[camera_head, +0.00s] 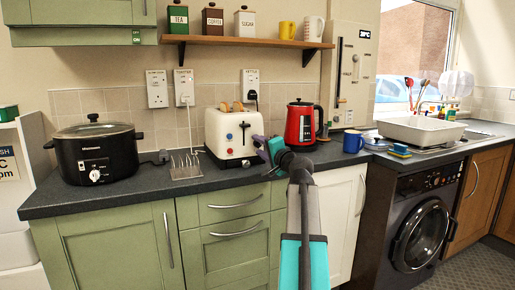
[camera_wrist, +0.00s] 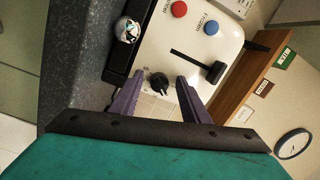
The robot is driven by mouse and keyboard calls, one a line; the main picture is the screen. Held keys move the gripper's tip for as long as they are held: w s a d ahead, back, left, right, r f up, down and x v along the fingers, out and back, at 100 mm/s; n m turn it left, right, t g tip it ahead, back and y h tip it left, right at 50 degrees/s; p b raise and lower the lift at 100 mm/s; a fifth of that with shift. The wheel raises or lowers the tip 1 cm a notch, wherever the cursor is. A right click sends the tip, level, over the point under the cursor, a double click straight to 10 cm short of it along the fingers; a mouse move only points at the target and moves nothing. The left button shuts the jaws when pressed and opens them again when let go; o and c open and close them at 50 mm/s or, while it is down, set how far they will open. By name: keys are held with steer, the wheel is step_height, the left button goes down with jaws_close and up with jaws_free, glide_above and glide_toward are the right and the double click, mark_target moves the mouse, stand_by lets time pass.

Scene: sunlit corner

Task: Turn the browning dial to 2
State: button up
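The cream toaster (camera_head: 222,146) stands on the dark counter with toast showing in its top slots. Its front fills the middle of the wrist view (camera_wrist: 150,48), turned sideways. The black browning dial (camera_wrist: 158,83) shows there between my two purple fingertips. My gripper (camera_wrist: 160,78) is open, with a finger on each side of the dial and gaps visible; I cannot tell how far the tips are from the toaster face. In the head view my gripper (camera_head: 260,146) is at the toaster's right front.
A red kettle (camera_head: 300,124) stands right of the toaster, a wire rack (camera_head: 187,166) and black slow cooker (camera_head: 97,152) left.

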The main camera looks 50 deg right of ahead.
steer(key=shift+d, duration=0.1)
steer(key=shift+s, duration=0.2)
steer(key=shift+s, duration=0.2)
steer(key=p+v, duration=0.2)
steer(key=v, duration=1.1)
steer(key=shift+s, duration=0.1)
stand_by(0.5)
